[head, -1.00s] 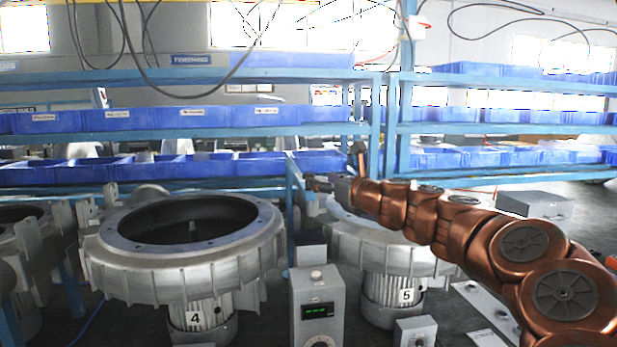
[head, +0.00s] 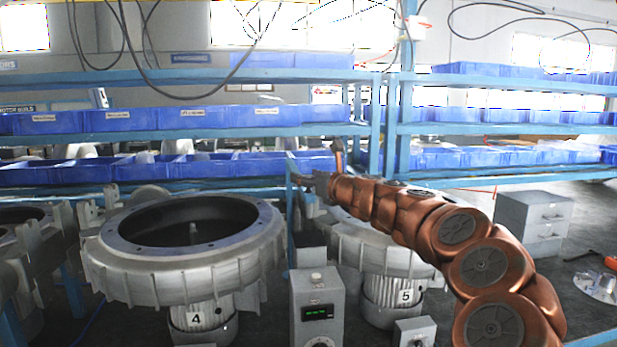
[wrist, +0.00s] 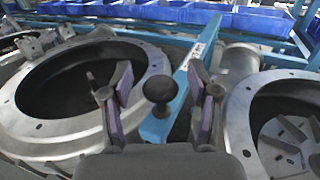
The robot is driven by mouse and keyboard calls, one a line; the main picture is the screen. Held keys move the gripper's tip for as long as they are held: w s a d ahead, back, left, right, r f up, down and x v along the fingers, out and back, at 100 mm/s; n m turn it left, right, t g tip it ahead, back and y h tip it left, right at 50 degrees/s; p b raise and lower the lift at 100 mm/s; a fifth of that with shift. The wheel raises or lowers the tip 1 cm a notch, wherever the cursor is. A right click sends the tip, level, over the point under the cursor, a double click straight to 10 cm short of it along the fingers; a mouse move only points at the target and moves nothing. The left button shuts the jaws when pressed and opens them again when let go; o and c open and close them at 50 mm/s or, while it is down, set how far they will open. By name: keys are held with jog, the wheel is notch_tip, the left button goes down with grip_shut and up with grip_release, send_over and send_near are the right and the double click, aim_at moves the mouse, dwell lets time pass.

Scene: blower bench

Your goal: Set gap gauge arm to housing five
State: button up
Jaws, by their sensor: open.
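The gap gauge arm appears to be the blue bar (wrist: 206,42) with a pale label, in the wrist view between the two housings. A black ball knob (wrist: 158,88) stands at its near end. My gripper (wrist: 161,98) is open, with its fingers on either side of the knob and no clear contact visible. In the head view my gripper (head: 312,181) is between the housings, and its fingers are too small to read. Housing five (head: 385,250), a grey ring on a motor marked 5, is partly hidden by my arm. It also shows at right in the wrist view (wrist: 236,125).
Housing four (head: 190,270), marked 4, stands at left. A grey box with a green display (head: 318,310) stands between the housings in front. Blue shelves with bins (head: 230,120) run behind.

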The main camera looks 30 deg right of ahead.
grip_shut()
dwell(0.5)
